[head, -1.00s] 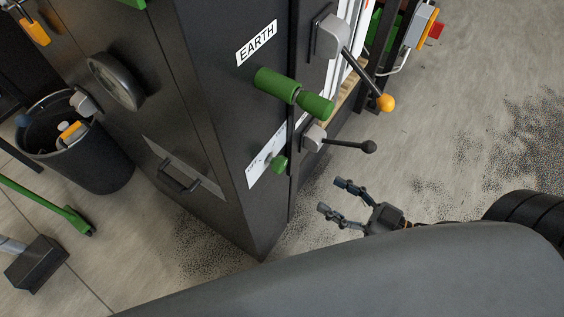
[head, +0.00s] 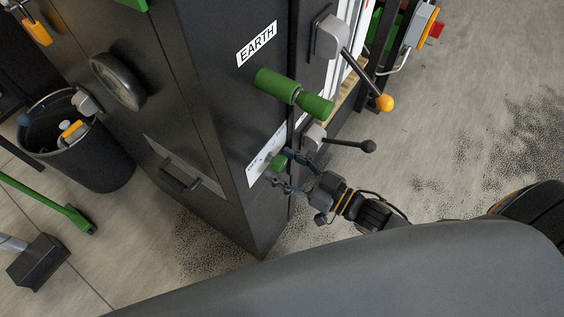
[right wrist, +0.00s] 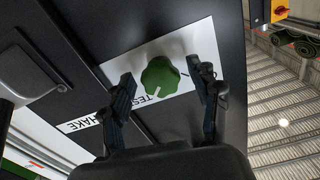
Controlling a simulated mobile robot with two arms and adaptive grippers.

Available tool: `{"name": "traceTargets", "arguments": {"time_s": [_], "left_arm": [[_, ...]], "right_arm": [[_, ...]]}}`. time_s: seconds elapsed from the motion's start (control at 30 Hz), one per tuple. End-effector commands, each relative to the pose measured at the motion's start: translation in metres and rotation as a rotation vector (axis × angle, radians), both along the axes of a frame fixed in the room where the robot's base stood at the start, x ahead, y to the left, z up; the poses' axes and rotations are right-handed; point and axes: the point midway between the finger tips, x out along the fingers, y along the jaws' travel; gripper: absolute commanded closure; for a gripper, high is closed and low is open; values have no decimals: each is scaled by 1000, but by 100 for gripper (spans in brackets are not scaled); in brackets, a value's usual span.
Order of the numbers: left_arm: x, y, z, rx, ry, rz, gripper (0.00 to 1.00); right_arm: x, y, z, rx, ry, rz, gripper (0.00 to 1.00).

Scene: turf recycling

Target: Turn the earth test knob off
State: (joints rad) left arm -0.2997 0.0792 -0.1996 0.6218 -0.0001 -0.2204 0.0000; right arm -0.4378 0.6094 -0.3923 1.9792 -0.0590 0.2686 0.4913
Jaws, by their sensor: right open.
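The earth test knob is a small green knob (head: 279,162) on a white label plate (head: 257,171), low on the dark cabinet (head: 232,150) under the EARTH sign. In the right wrist view the knob (right wrist: 160,77) shows a white pointer line, and part of the word TEST is beside it. My right gripper (head: 288,172) is open, with its fingertips at the knob. In the right wrist view its two fingers (right wrist: 166,90) stand on either side of the knob, with gaps to it. My left gripper is not in view.
A large green handle (head: 293,93) sticks out just above the knob. A lever with a black ball (head: 368,147) and one with an orange ball (head: 385,102) stand close to the right. A black bin (head: 95,150) is at the left. The floor at the right is open.

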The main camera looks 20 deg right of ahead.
Motion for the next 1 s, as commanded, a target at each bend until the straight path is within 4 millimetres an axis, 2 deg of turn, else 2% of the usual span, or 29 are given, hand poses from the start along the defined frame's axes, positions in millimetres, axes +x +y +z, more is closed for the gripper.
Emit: {"name": "traceTargets", "arguments": {"time_s": [0.37, 0.4, 0.67, 1.0], "left_arm": [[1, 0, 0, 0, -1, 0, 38], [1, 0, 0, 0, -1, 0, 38], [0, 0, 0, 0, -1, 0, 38], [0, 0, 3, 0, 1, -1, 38]], "right_arm": [[5, 4, 0, 0, 0, 1, 38], [5, 4, 0, 0, 0, 1, 41], [5, 4, 0, 0, 0, 1, 93], [5, 4, 1, -29, -23, 0, 94]]}}
